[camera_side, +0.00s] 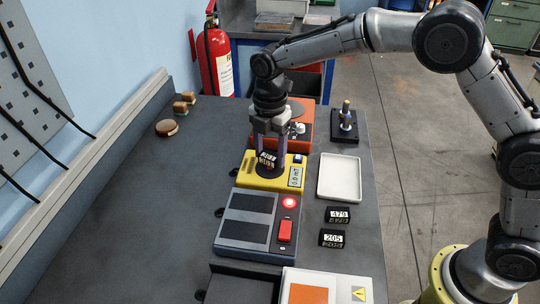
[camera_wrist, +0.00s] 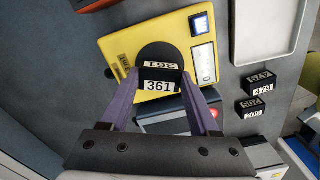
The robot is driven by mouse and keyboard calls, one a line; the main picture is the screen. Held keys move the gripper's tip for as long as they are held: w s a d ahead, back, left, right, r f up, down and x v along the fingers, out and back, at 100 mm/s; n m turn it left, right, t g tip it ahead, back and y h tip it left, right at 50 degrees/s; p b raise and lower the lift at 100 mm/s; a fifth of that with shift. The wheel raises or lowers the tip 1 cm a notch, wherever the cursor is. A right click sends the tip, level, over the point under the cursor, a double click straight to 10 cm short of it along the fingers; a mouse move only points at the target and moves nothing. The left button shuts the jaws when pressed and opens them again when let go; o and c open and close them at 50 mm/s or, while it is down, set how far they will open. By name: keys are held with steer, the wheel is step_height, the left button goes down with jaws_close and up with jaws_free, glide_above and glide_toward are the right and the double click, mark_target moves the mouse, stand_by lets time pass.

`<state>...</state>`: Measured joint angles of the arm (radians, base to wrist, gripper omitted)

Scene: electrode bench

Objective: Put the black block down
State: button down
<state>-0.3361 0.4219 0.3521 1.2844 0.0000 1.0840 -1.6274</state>
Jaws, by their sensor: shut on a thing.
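The black block (camera_wrist: 160,74) has white labels reading 361 in the wrist view. In the side view the block (camera_side: 267,158) is between the fingers of my gripper (camera_side: 269,160). My gripper, also in the wrist view (camera_wrist: 162,82), is shut on it. The block is at the round black pad of the yellow device (camera_side: 245,172), whose display reads 0.0 mT. I cannot tell whether the block's underside touches the pad. Two more black blocks, labelled 479 (camera_side: 338,215) and 205 (camera_side: 331,239), lie on the bench to the right.
A white tray (camera_side: 322,178) lies right of the yellow device. An orange device (camera_side: 306,122) stands behind it, and a blue-grey box with a lit red lamp (camera_side: 258,244) in front. A small stand (camera_side: 345,126) is at the back right. The bench's left side (camera_side: 150,220) is mostly clear.

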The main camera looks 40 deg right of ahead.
steer(key=shift+f, duration=0.65)
steer(key=shift+f, duration=0.2)
steer(key=shift+c, duration=0.6)
jaws_free()
steer(key=shift+r, duration=0.1)
